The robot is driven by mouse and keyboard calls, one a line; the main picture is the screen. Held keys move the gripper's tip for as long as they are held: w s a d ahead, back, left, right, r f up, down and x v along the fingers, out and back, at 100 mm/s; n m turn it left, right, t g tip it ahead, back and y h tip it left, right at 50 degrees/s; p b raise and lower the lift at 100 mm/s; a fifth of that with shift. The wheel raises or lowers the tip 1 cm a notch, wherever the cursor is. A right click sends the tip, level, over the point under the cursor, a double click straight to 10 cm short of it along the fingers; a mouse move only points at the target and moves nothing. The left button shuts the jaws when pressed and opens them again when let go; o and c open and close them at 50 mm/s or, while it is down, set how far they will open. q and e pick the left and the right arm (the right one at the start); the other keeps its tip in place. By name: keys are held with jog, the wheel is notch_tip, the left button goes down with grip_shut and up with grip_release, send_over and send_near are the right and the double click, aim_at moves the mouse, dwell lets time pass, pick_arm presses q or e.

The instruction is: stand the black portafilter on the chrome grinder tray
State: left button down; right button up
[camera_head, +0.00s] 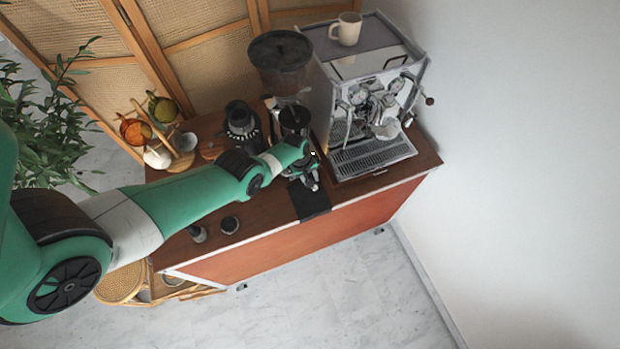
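My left arm reaches in from the left, and its gripper (313,184) is over the front of the cart top, just in front of the coffee grinder (280,58) and beside the espresso machine. The fingers are small and dark here, and I cannot tell whether they are open or shut on something. I cannot clearly make out the black portafilter; it may be among the dark shapes at the gripper. The chrome grinder tray is mostly hidden behind my wrist, at the grinder's foot. My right gripper is not in view.
The espresso machine (371,160) stands right of the gripper, with a beige mug (346,29) on top. A black mat (311,207) lies at the front edge.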

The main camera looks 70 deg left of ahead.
pick_arm(q)
jog(key=shift+s+f, duration=0.15)
jog(key=shift+f, duration=0.2)
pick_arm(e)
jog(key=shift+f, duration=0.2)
pick_arm(q)
jog(key=c, duration=0.6)
grip_release()
jog(key=shift+s+d, duration=0.1)
jog(key=shift+s, duration=0.05)
jog(key=shift+o, duration=0.8)
jog(key=shift+r, duration=0.1)
